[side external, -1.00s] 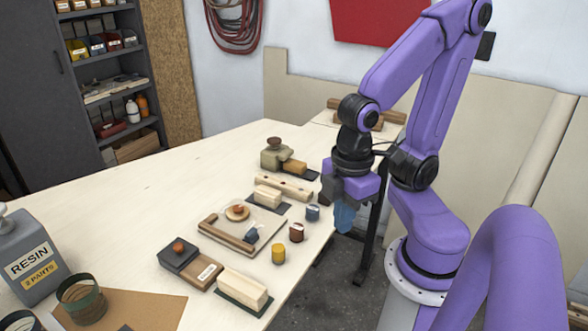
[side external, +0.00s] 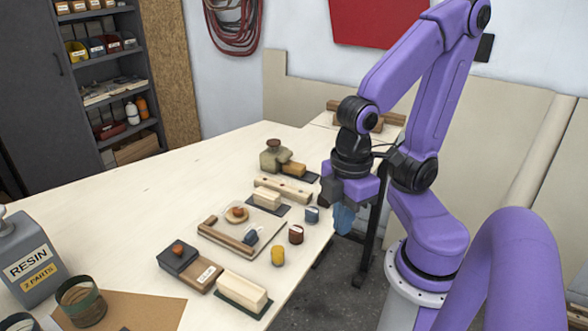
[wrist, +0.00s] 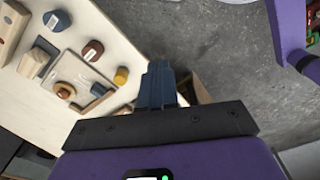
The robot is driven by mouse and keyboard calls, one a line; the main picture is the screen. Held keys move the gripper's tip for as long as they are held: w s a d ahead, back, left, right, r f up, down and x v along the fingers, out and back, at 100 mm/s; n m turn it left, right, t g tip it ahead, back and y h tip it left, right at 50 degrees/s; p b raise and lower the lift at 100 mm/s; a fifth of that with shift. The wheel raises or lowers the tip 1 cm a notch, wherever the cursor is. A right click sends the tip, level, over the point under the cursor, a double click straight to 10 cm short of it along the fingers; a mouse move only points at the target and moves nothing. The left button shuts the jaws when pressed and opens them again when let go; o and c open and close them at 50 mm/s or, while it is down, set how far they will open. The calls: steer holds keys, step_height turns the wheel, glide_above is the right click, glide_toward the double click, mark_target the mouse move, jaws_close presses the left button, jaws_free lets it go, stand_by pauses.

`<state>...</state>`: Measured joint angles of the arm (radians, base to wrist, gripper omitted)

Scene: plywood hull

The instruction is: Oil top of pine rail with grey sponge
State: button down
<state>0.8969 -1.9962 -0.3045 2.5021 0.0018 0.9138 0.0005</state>
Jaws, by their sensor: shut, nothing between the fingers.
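My gripper (side external: 344,220) hangs past the table's right edge, above the floor, with its blue fingers shut and empty. Its fingers also show in the wrist view (wrist: 160,86). A small blue-grey lump (side external: 251,237), perhaps the grey sponge, lies on a shallow tray (side external: 215,240); it shows dark in the wrist view (wrist: 98,89). A long pale rail with dark spots (side external: 283,188) lies behind the tray. Pale wooden blocks sit on a dark mat (side external: 267,198) and a green mat (side external: 243,289). I cannot tell for sure which piece is the pine rail.
Blue (side external: 312,214), brown (side external: 296,234) and yellow (side external: 278,255) small pots stand along the table's right edge. A brown bar (side external: 228,237) lies on the tray. A resin can (side external: 32,257) stands at front left. The table's left middle is clear.

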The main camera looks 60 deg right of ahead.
steer(key=c, duration=1)
jaws_free()
steer(key=shift+w, duration=0.15)
steer(key=o, duration=0.4)
steer(key=shift+w+a+r, duration=0.1)
steer(key=shift+w, duration=0.25)
steer(key=shift+o, duration=0.2)
steer(key=w+d+r+m, duration=0.2)
steer(key=w+d+m, duration=0.2)
steer(key=w, duration=0.6)
steer(key=w+d+r+m, duration=0.2)
steer(key=w+d+m, duration=0.15)
steer(key=w, duration=0.75)
steer(key=w+d+m, duration=0.2)
steer(key=w+d, duration=0.1)
steer(key=d, duration=0.8)
steer(key=w+d+m, duration=0.3)
steer(key=d, duration=0.9)
steer(key=shift+w+d+r, duration=0.15)
steer(key=shift+d+r, duration=0.15)
